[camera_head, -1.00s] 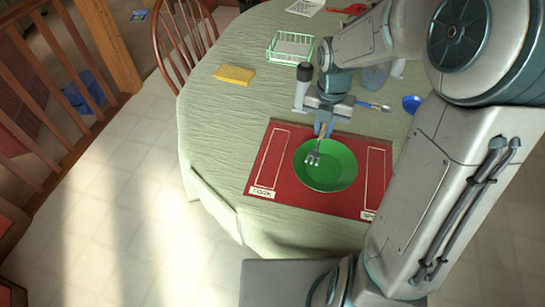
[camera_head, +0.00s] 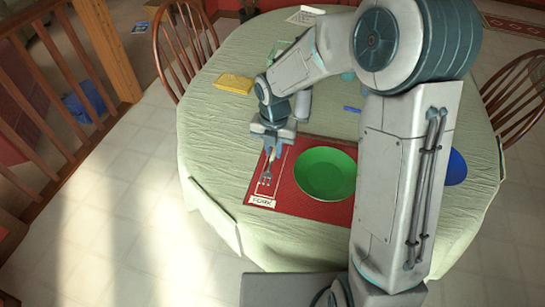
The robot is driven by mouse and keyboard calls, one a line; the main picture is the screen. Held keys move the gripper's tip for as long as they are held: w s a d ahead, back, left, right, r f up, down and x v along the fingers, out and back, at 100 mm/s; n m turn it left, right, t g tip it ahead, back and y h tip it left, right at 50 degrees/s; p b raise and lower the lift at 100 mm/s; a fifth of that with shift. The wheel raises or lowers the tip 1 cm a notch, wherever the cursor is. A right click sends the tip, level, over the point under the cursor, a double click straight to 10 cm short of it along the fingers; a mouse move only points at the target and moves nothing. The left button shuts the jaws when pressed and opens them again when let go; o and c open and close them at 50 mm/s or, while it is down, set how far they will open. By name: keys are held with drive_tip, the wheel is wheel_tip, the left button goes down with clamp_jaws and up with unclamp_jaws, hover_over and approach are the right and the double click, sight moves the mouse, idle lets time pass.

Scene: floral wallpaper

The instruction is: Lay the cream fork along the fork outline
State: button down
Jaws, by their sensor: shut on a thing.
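The fork (camera_head: 265,178) has grey metal tines that point toward the near edge of the red mat; its cream colour does not show clearly. My gripper (camera_head: 273,151) is shut on the fork's handle at the mat's far left corner and hides most of that handle. The fork outline (camera_head: 279,180) is a pale rectangle on the left of the red placemat (camera_head: 301,203), with a "FORK" label at its near end. The fork's tines are over the outline's left part. I cannot tell whether the fork touches the mat.
A green plate (camera_head: 325,174) lies on the mat just right of the outline. A yellow cloth (camera_head: 233,83) lies farther back left. My arm hides the mat's right side, and a blue item (camera_head: 455,167) shows beyond it.

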sight(274, 152)
drive_tip(key=shift+f, duration=1.8)
drive_tip(key=shift+f, duration=0.15)
drive_tip(key=c, duration=1.4)
unclamp_jaws()
